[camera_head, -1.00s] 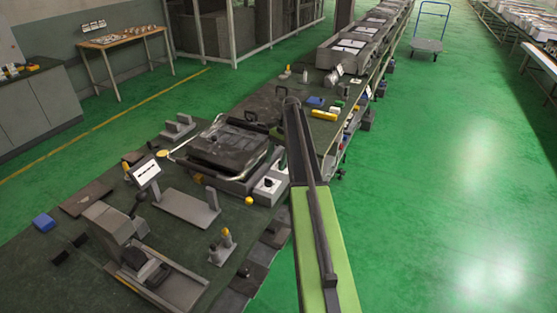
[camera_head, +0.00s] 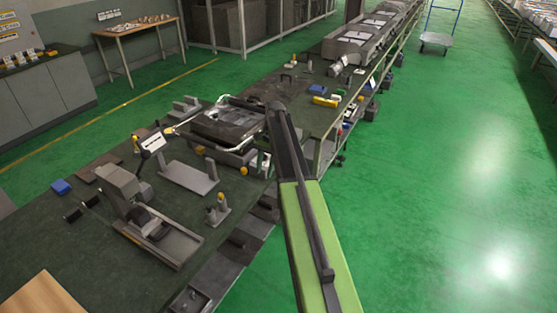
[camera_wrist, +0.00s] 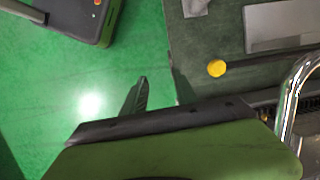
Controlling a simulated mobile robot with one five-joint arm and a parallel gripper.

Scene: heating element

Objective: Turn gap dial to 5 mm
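I cannot pick out a marked gap dial or read any setting. A small light box (camera_head: 263,162), beside the dark machine with chrome bars (camera_head: 222,126), is partly hidden behind my arm. A yellow round knob (camera_head: 243,170) sits just left of the box. In the wrist view a yellow knob (camera_wrist: 216,68) lies on the dark bench top, and a chrome bar (camera_wrist: 292,100) curves at the right edge.
A tilted white display (camera_head: 153,143), a grey bracket (camera_head: 190,178) and a grey stand device (camera_head: 145,215) stand on the bench left of my arm. A brown board (camera_head: 42,296) is at the lower left. Green floor is clear on the right.

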